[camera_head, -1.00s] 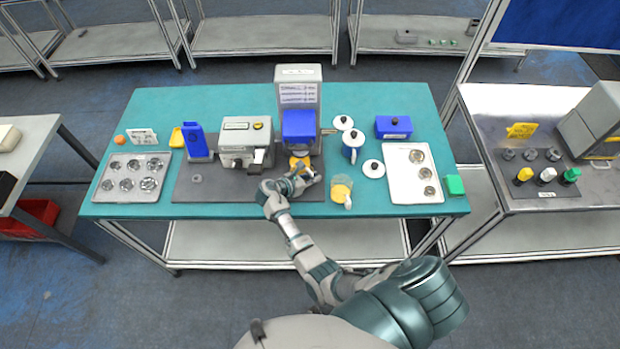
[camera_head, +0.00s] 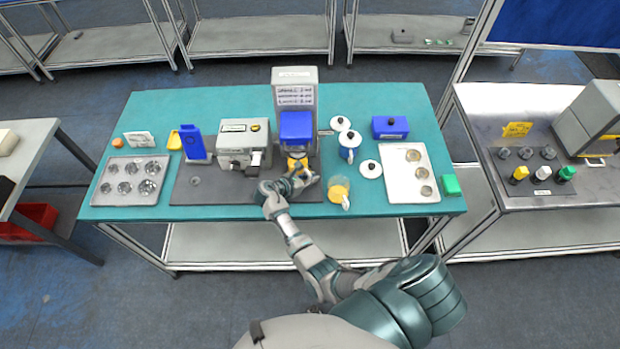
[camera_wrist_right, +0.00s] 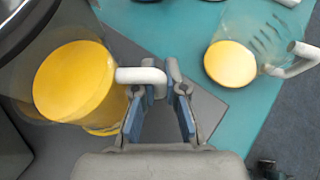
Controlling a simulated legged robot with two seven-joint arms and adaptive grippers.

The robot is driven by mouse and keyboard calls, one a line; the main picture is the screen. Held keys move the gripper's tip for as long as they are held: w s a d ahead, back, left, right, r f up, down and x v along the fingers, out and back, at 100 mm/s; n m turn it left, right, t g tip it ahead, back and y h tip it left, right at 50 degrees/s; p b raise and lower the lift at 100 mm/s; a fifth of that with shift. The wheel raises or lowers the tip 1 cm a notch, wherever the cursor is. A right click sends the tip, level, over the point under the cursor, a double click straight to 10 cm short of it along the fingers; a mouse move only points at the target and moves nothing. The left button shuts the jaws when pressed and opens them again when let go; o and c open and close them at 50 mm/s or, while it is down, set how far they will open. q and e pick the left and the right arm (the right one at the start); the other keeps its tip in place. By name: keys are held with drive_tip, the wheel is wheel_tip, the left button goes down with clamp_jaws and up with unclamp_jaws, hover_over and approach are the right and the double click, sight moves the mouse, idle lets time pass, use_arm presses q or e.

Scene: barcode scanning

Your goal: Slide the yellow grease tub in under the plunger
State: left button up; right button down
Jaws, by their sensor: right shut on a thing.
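The yellow grease tub (camera_head: 296,163), a clear cup with yellow filling and a white handle, stands upright just below and at the front of the press's blue head (camera_head: 297,126). In the right wrist view the tub (camera_wrist_right: 75,80) is at the left, beside a dark rounded part (camera_wrist_right: 22,22) at the upper left corner. My right gripper (camera_head: 308,178) is shut on the tub's handle, with the handle between its fingers in the wrist view (camera_wrist_right: 160,92). The plunger itself is hard to make out. My left gripper is not in view.
A second clear jug with yellow filling (camera_head: 339,193) stands to the right of my gripper. A grey machine (camera_head: 243,140) stands left of the press. The dark mat's front left is mostly clear.

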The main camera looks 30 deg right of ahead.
drive_tip(key=shift+a, duration=0.1)
drive_tip(key=c, duration=1.5)
unclamp_jaws()
drive_tip(key=shift+a, duration=0.3)
drive_tip(key=o, duration=0.3)
drive_tip(key=shift+v, duration=0.95)
drive_tip(key=shift+o, duration=0.2)
drive_tip(key=shift+a, duration=0.15)
drive_tip(key=shift+f, duration=0.1)
drive_tip(key=shift+d+f, duration=0.15)
drive_tip(key=shift+d, duration=0.6)
drive_tip(key=shift+d+f, duration=0.15)
drive_tip(key=shift+d, duration=0.2)
drive_tip(key=shift+a, duration=0.25)
drive_tip(key=v, duration=1)
drive_tip(key=shift+w+a, duration=0.1)
drive_tip(key=shift+a, duration=0.3)
drive_tip(key=shift+r, duration=0.35)
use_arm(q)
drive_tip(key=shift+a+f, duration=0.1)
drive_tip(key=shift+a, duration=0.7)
use_arm(e)
drive_tip(key=shift+d, duration=0.2)
